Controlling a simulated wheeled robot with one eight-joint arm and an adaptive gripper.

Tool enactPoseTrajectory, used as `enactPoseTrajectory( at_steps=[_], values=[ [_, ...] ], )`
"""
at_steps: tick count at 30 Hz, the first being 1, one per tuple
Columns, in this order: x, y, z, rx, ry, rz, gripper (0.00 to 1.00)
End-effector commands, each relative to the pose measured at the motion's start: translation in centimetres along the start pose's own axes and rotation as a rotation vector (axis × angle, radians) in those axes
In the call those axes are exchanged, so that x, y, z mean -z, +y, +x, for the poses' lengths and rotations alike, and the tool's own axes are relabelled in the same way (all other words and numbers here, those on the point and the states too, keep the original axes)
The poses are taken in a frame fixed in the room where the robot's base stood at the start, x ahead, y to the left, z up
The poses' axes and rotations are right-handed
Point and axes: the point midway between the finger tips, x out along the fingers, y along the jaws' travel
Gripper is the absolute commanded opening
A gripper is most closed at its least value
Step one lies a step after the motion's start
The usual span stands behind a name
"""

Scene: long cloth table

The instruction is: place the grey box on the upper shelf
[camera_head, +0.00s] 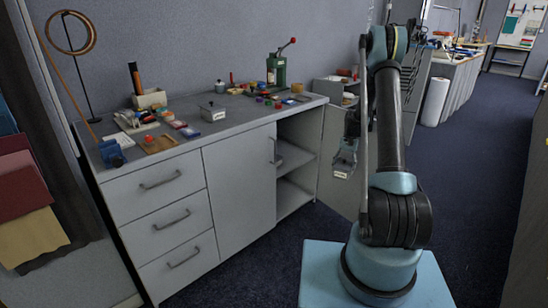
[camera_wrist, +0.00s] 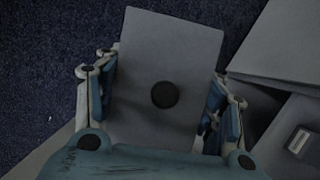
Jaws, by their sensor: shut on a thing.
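The grey box (camera_wrist: 150,65) has a flat lid with a round black knob and fills the middle of the wrist view. My gripper (camera_wrist: 160,100) is shut on it, with one finger on each side. In the head view my gripper (camera_head: 346,152) holds the box (camera_head: 343,171) in the air, just right of the cabinet's open compartment. A pale label shows on the box's front. The upper shelf (camera_head: 298,160) is a grey board inside that compartment; its left part is hidden by the cabinet front.
A similar grey lidded box (camera_head: 213,114) stands on the cluttered cabinet top (camera_head: 235,122). A lower shelf (camera_head: 292,197) lies beneath the upper one. A pale upright panel (camera_head: 338,196) stands right of the compartment. In the wrist view a labelled grey thing (camera_wrist: 285,150) is at right.

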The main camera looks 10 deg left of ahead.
Motion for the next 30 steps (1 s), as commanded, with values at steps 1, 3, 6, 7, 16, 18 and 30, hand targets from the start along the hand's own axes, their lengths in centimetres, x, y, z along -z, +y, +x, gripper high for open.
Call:
enactPoseTrajectory(
  at_steps=[1, 3, 6, 7, 16, 18, 30],
  values=[
    [0.9, -0.8, 0.2, 0.025, -0.001, 0.057, 0.33],
    [2.1, -1.9, 0.4, 0.063, 0.000, 0.147, 0.33],
    [3.7, -3.5, 0.6, 0.117, 0.000, 0.276, 0.33],
    [4.1, -4.0, 0.7, 0.133, 0.000, 0.315, 0.33],
    [8.5, -9.0, 1.4, 0.298, 0.000, 0.712, 0.33],
    [9.4, -10.1, 1.5, 0.337, 0.000, 0.805, 0.33],
    [14.4, -16.9, 1.9, 0.556, 0.001, 1.330, 0.33]
  ],
)
